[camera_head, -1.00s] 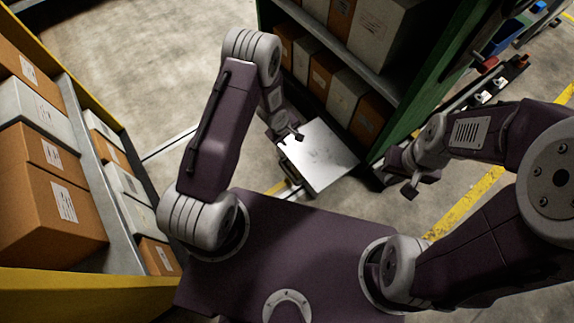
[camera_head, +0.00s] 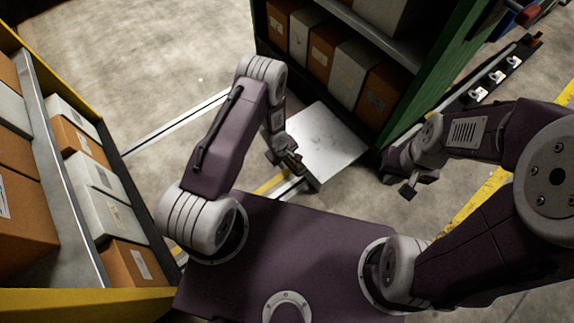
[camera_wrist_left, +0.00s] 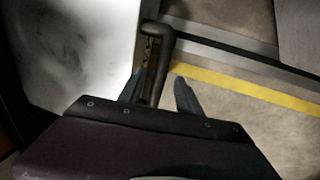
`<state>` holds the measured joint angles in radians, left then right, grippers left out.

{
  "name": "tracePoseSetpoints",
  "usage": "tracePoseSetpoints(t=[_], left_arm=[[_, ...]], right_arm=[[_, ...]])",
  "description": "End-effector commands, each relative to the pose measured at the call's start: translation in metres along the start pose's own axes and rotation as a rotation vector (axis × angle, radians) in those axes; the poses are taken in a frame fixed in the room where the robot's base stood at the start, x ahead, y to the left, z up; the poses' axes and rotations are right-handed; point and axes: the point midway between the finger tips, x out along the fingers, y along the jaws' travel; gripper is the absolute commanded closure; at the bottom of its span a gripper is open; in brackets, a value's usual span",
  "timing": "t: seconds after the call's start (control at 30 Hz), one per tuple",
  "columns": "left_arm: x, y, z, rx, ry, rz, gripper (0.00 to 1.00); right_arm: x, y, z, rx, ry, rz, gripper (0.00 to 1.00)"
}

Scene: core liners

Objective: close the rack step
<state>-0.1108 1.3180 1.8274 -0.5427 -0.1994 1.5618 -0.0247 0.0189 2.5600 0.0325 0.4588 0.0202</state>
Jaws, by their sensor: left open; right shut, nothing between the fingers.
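The rack step is a pale metal plate (camera_head: 325,145) that sticks out low from the bottom of the green rack (camera_head: 408,100) into the aisle. In the left wrist view the step's pale surface (camera_wrist_left: 75,50) fills the upper left, with a dark upright handle (camera_wrist_left: 152,65) at its edge. My left gripper (camera_head: 287,164) is at the step's near left edge. In the left wrist view its open fingers (camera_wrist_left: 158,92) stand either side of the handle; I cannot tell whether they touch it. My right gripper (camera_head: 400,186) is shut and empty, right of the step near the rack's end.
A yellow rack (camera_head: 80,290) with cardboard boxes (camera_head: 130,265) stands close on the left. More boxes (camera_head: 345,70) sit on the green rack's shelves above the step. A pale floor rail (camera_head: 180,123) crosses the aisle. Open concrete floor (camera_head: 150,50) lies at the upper left.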

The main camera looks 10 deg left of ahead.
Motion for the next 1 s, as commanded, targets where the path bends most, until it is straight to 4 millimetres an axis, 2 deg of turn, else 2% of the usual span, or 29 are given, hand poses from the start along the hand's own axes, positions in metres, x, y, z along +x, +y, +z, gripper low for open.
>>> tracePoseSetpoints(t=[0.03,0.1,0.37,0.4,0.53,0.57,1.0], left_arm=[[0.0109,-0.0010,0.0001,0.000,0.000,0.000,0.59],[0.0145,-0.0006,0.0001,0.000,0.000,0.000,0.59],[0.0140,0.0004,0.0000,0.000,0.000,0.000,0.59],[0.0140,0.0004,-0.0001,0.000,0.000,0.000,0.61],[0.0139,0.0004,-0.0001,0.000,0.000,0.000,0.97],[0.0139,0.0003,0.0000,0.000,0.000,0.000,1.00],[0.0139,0.0003,-0.0001,0.000,0.000,0.000,1.00]], right_arm=[[0.0098,0.0002,0.0010,0.000,0.000,0.000,1.00],[0.0122,0.0002,0.0013,0.000,0.000,0.000,1.00],[0.0111,0.0002,0.0011,0.000,0.000,0.000,1.00],[0.0111,0.0002,0.0011,0.000,0.000,0.000,1.00],[0.0111,0.0002,0.0011,0.000,0.000,0.000,1.00],[0.0111,0.0002,0.0011,0.000,0.000,0.000,1.00],[0.0111,0.0002,0.0012,0.000,0.000,0.000,1.00]])
